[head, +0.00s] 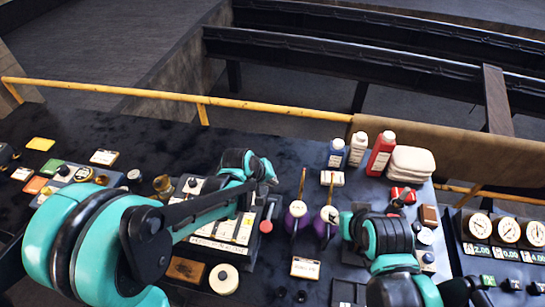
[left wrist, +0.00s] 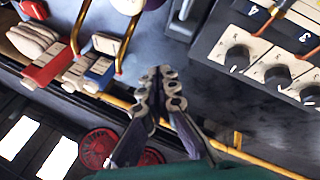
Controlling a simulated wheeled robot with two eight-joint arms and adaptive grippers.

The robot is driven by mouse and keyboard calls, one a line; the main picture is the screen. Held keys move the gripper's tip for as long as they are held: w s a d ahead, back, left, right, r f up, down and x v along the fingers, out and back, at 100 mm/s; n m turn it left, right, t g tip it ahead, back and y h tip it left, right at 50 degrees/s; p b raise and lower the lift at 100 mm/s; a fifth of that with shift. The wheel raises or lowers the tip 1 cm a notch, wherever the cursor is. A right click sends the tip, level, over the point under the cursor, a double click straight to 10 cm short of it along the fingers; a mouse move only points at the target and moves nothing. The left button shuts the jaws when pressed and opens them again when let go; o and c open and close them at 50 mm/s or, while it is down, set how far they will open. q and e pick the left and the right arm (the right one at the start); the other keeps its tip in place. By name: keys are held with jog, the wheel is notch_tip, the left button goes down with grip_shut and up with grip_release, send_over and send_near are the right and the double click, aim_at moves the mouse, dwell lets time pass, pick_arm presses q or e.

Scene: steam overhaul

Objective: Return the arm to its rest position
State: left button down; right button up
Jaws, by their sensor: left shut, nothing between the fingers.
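My left arm, teal and black, comes in from the left in the head view and reaches over the dark console. Its far end, with the left gripper (head: 268,177), is above the console near a red-knobbed lever (head: 266,226). In the left wrist view the left gripper (left wrist: 164,76) has its dark fingers together with nothing between them. My right arm, teal and black, shows at the lower right of the head view. I cannot make out its gripper there.
The console (head: 120,135) carries a switch panel (head: 222,228), two levers with purple bases (head: 297,218), bottles (head: 381,153) and folded white cloths (head: 411,162). Gauges (head: 507,232) stand at the right. A yellow rail (head: 150,94) runs along the far edge.

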pick_arm(q)
jog(key=shift+s+a+b, duration=0.15)
jog(key=shift+a+b, duration=0.2)
jog(key=shift+m+t+y, duration=0.7)
jog(key=shift+m+y, duration=0.1)
jog(key=shift+y, duration=0.1)
jog(key=s+a+b, duration=0.2)
jog(key=s+a, duration=0.1)
jog(key=s+a+b, duration=0.2)
jog(key=a+b, duration=0.1)
jog(key=s+a+b, duration=0.2)
jog(key=s+a, duration=0.1)
jog(key=shift+s+a+r+b, duration=0.2)
jog(key=shift+s+a+b, duration=0.15)
jog(key=shift+a, duration=0.05)
jog(key=shift+m+t+y, duration=0.5)
jog(key=shift+m+y, duration=0.4)
jog(key=s+a+f+b, duration=0.1)
jog(key=s+a+b, duration=0.1)
jog(key=s, duration=0.1)
jog(key=s+a+f+b, duration=0.1)
jog(key=s+a+f, duration=0.1)
jog(key=s, duration=0.1)
jog(key=s+a+f+b, duration=0.1)
jog(key=s+a+b, duration=0.1)
jog(key=s, duration=0.1)
jog(key=shift+a+f+b, duration=0.2)
jog(key=shift+a+b, duration=0.15)
jog(key=shift+a, duration=0.05)
jog(key=shift+d+r, duration=0.1)
